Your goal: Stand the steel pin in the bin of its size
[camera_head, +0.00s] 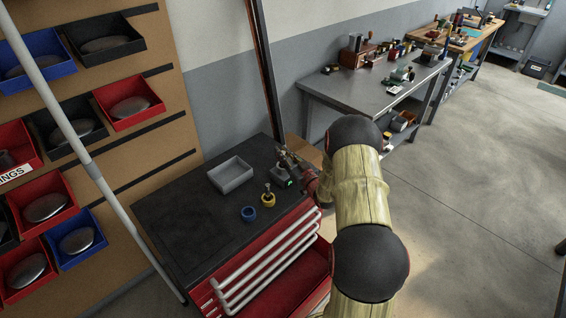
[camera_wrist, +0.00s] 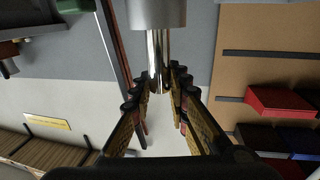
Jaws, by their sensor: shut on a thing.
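In the wrist view a shiny steel pin (camera_wrist: 158,55) with a wider grey cylindrical end (camera_wrist: 157,12) stands between the fingertips. My gripper (camera_wrist: 160,84) is shut on its narrower part. In the head view my gripper (camera_head: 290,163) is over the back right of the black cabinet top, small and partly hidden by my arm; the pin cannot be made out there. A blue round cup (camera_head: 249,213) and a yellow round cup (camera_head: 268,201) stand near the cabinet's front edge. Something upright shows in the yellow one. Which fits the pin cannot be told.
A grey open tray (camera_head: 231,175) sits on the cabinet top (camera_head: 180,222), whose left part is bare. A dark block with a green light (camera_head: 284,179) is close to my gripper. A pale pole (camera_head: 95,171) crosses at left before wall bins. A grey workbench (camera_head: 375,92) stands behind.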

